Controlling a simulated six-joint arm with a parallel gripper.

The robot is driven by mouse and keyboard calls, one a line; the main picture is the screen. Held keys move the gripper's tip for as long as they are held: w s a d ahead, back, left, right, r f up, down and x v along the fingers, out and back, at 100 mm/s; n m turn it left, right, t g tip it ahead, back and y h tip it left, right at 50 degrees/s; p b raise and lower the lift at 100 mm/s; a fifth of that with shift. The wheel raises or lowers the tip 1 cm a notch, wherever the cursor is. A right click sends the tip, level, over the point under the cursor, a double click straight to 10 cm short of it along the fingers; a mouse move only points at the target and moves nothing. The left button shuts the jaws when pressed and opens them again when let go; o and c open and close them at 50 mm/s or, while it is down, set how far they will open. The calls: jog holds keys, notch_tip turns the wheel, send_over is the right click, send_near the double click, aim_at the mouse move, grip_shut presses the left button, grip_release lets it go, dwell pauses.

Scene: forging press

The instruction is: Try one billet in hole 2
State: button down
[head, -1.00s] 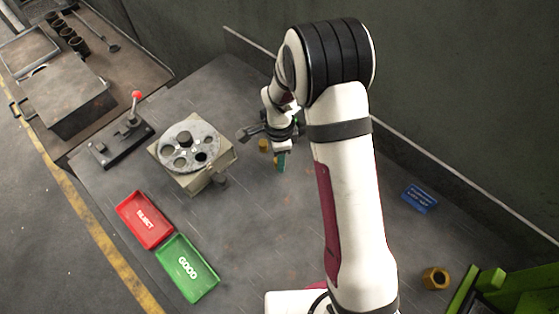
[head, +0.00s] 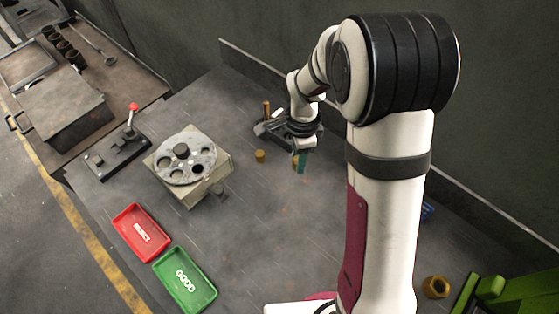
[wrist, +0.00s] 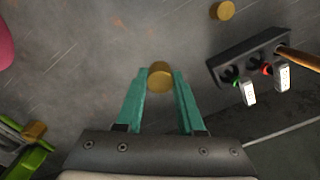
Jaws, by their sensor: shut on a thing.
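My gripper (head: 301,167) hangs over the table to the right of the gauge block. In the wrist view its teal fingers (wrist: 160,80) are shut on a short brass-coloured billet (wrist: 160,76), held at the fingertips. A second billet (head: 260,156) stands on the table between the gauge block and my gripper; a billet also shows at the top of the wrist view (wrist: 222,11). The gauge block (head: 205,188) carries a round grey plate (head: 199,157) with several holes and a centre knob. Hole numbers are too small to read.
A red REJECT tray (head: 141,250) and a green GOOD tray (head: 204,301) lie in front of the block. A red-knobbed lever (head: 133,107) stands left. A dark rack (wrist: 243,58) with tagged tools is close by my gripper. A brass nut (head: 436,288) lies far right.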

jog(key=s+d+r, duration=0.2)
jog(key=d+r, duration=0.1)
jog(key=d, duration=0.2)
jog(key=n, duration=0.6)
send_near(193, 160)
jog(key=s+d, duration=0.1)
jog(key=s, duration=0.2)
jog(key=shift+w+d+f, duration=0.1)
jog(key=shift+w+f, duration=0.05)
jog(key=shift+f, duration=1.15)
jog(key=shift+w+d+f, duration=0.1)
jog(key=shift+f, duration=1.15)
jog(key=shift+f, duration=0.6)
jog(key=shift+c, duration=2.2)
grip_release()
notch_tip(193, 160, up, 10)
